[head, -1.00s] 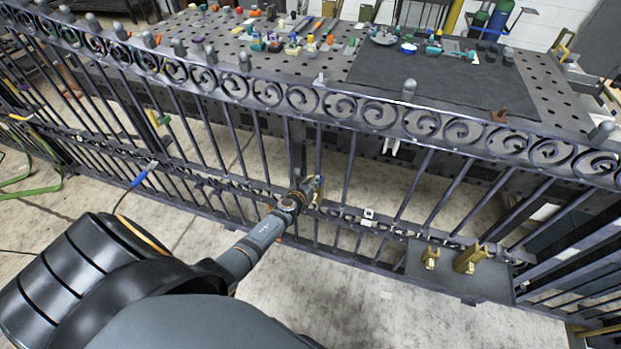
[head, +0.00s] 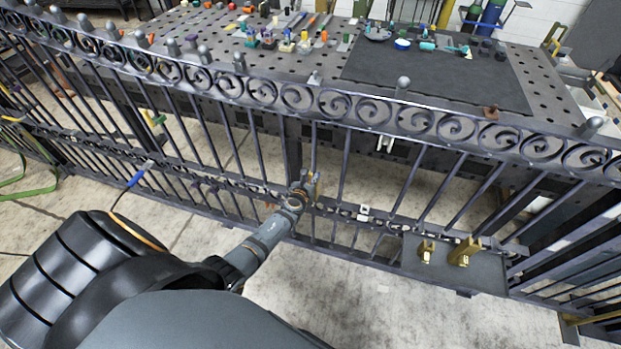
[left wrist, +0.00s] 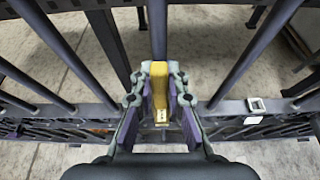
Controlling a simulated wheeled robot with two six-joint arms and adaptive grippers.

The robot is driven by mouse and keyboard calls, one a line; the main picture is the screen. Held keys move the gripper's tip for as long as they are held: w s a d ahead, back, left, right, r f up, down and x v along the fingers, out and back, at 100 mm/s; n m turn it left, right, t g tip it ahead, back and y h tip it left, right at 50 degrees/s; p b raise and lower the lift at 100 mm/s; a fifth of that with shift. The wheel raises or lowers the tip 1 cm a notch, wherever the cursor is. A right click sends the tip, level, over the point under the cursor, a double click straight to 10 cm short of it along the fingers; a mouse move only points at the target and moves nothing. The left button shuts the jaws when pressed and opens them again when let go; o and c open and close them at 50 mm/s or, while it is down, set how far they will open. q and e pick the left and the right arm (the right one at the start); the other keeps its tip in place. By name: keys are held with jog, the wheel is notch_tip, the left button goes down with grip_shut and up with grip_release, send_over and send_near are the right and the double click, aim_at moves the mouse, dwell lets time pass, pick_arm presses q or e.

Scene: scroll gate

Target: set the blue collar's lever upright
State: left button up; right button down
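My left gripper (head: 306,188) is at the gate's middle rail, beside an upright bar. In the left wrist view the left gripper (left wrist: 161,85) has its fingers close along both sides of a yellow lever-like piece (left wrist: 160,80) and looks shut on it. The yellow piece lines up with a dark bar behind it and has a bright end towards me. A bit of it shows past the gripper in the head view (head: 317,186). I cannot make out a blue collar around it; the fingers hide much of that spot. My right gripper is not in view.
The dark scrollwork gate (head: 365,110) spans the view. A plate with two brass blocks (head: 463,252) is to the right. A blue-handled item with a cable (head: 138,176) is at left. A perforated table (head: 545,95) with small parts stands behind.

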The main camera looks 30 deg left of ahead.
pick_arm(q)
jog(key=o, duration=0.5)
jog(key=shift+c, duration=0.2)
jog(key=v, duration=1.2)
jog(key=shift+d+f, duration=0.1)
